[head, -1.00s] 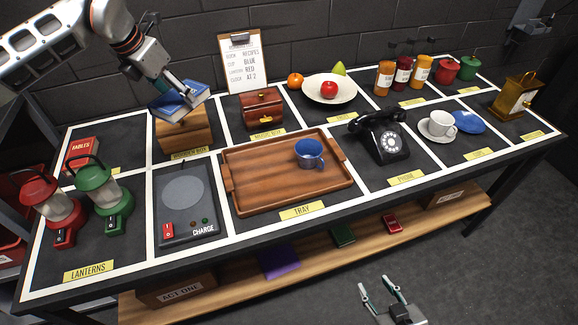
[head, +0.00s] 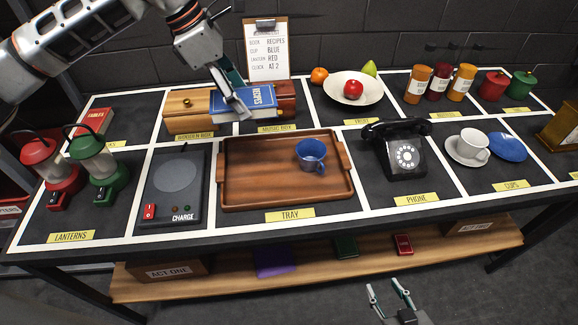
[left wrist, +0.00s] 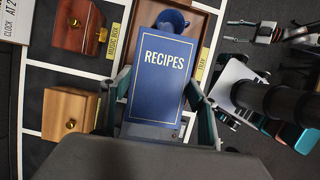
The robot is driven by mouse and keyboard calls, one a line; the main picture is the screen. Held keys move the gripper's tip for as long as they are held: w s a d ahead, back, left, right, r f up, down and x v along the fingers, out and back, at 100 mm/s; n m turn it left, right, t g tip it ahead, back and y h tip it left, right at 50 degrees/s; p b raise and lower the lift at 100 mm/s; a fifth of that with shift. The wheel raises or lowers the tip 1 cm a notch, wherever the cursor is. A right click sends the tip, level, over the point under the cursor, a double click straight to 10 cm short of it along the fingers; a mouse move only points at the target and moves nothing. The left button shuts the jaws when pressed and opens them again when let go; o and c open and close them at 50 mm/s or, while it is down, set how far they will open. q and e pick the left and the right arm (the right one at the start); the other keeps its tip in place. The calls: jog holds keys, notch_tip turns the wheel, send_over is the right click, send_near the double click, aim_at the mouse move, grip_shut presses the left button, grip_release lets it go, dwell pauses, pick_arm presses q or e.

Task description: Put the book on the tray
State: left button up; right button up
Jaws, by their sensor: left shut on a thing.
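A blue book (head: 243,101) titled RECIPES is held in my left gripper (head: 227,98), above the table in front of the wooden box and music box. The book's cover also fills the middle of the left wrist view (left wrist: 160,75), between the two fingers. The brown wooden tray (head: 238,188) lies at the middle front of the table, with a blue mug (head: 311,155) in its right part. The book is apart from the tray, behind its left part. My right gripper (head: 388,290) is low at the front, apart from the table, with its fingers spread and nothing between them.
The wooden box (head: 186,112) and music box (head: 286,98) stand behind the tray. A charge pad (head: 172,205) and two lanterns (head: 98,165) are left of it, a black phone (head: 397,155) right. The tray's left and middle floor is bare.

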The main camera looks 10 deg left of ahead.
pick_arm(q)
jog(key=shift+s+d, duration=0.2)
jog(key=shift+d, duration=0.25)
send_over(259, 170)
jog(key=a, duration=0.2)
jog(key=shift+m, duration=0.3)
jog(key=f, duration=1.5)
jog(key=shift+s+d, duration=0.25)
jog(key=shift+f, duration=2.45)
jog(key=shift+f, duration=0.15)
jog(key=o, duration=1.3)
jog(key=v, duration=1.2)
